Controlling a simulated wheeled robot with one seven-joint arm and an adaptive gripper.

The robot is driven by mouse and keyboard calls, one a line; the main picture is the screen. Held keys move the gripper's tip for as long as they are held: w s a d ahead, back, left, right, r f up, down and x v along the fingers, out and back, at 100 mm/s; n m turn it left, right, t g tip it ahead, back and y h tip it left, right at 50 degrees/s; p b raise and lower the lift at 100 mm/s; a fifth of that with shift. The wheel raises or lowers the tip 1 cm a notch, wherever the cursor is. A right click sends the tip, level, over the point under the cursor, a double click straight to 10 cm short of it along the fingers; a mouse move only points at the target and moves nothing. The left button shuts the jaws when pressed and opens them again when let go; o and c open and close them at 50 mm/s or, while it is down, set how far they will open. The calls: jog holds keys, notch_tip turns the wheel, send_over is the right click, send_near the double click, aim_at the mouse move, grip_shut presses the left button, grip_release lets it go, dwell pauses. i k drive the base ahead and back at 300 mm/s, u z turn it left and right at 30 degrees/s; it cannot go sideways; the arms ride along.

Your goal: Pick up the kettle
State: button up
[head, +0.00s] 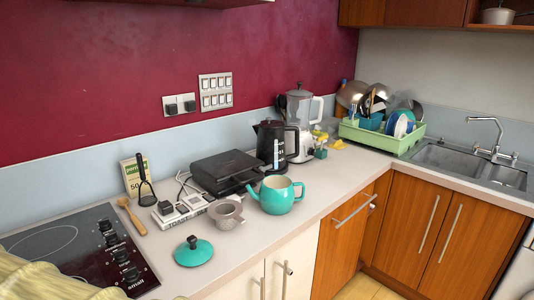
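A black electric kettle (268,146) with a clear water-level strip stands upright toward the back of the counter, its handle facing right. A teal teapot (275,196) with a cream inside stands open in front of it, near the counter's front edge. A teal lid with a black knob (194,252) lies apart on the counter, at the front left. The kettle's lower part is partly hidden by the teapot and the black appliance. My gripper is not in view.
A black grill-like appliance (220,172) sits left of the kettle. A blender (300,122) stands close behind it. A green dish rack (382,138) and sink (462,164) are right. Counter right of the teapot is clear.

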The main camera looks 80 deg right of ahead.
aim_at(270, 144)
jog(key=z, duration=1.7)
